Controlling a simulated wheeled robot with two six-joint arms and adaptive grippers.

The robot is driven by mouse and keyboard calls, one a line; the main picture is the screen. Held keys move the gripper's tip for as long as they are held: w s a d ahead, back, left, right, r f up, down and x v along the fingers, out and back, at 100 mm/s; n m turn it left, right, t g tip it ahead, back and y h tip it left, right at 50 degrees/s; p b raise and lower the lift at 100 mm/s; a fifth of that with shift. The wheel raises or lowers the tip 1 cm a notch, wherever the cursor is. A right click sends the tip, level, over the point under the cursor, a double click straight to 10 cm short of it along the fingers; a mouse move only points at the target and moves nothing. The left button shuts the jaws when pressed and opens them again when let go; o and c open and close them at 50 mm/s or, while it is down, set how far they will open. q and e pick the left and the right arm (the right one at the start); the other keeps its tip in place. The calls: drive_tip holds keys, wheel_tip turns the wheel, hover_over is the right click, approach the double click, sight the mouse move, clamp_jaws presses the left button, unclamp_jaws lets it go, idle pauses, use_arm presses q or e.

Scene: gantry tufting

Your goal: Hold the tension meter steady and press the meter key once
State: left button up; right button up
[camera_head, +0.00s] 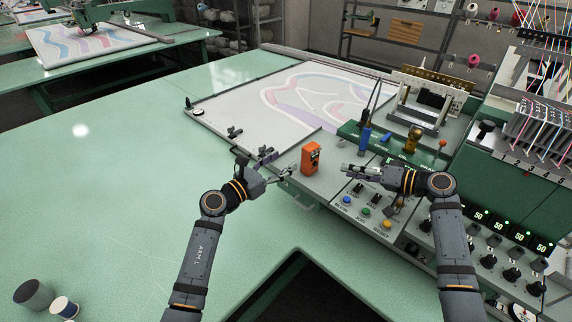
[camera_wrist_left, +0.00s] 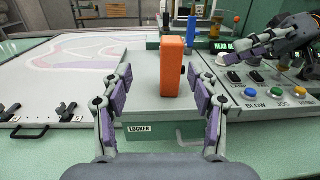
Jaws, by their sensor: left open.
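The tension meter, an orange upright box (camera_head: 311,158), stands on the grey console ledge. It also shows upright in the left wrist view (camera_wrist_left: 172,66), its far and lower sides partly out of sight. My left gripper (camera_head: 282,162) is open to the left of the meter. In the left wrist view its purple-padded fingers are spread, with the meter ahead between their tips, nearer the right finger. My right gripper (camera_head: 345,171) is to the right of the meter, apart from it, over the console. Its fingertips look close together, but their gap is unclear.
Blue, green and yellow buttons (camera_head: 365,211) and small switches lie below my right gripper. A blue-handled tool (camera_head: 365,138) stands behind the meter. A framed patterned cloth (camera_head: 262,118) lies at back left. The green table (camera_head: 120,190) at left is mostly clear.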

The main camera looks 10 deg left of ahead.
sight(305, 153)
use_arm(q)
drive_tip(key=shift+m+g, duration=0.3)
drive_tip(key=shift+m, duration=0.1)
drive_tip(key=x, duration=0.3)
drive_tip(key=d+x, duration=0.1)
drive_tip(key=x, duration=0.3)
drive_tip(key=s+x, duration=0.1)
drive_tip(key=x, duration=0.3)
drive_tip(key=shift+d+r, duration=0.1)
drive_tip(key=shift+d, duration=0.1)
use_arm(e)
drive_tip(key=shift+a, duration=0.1)
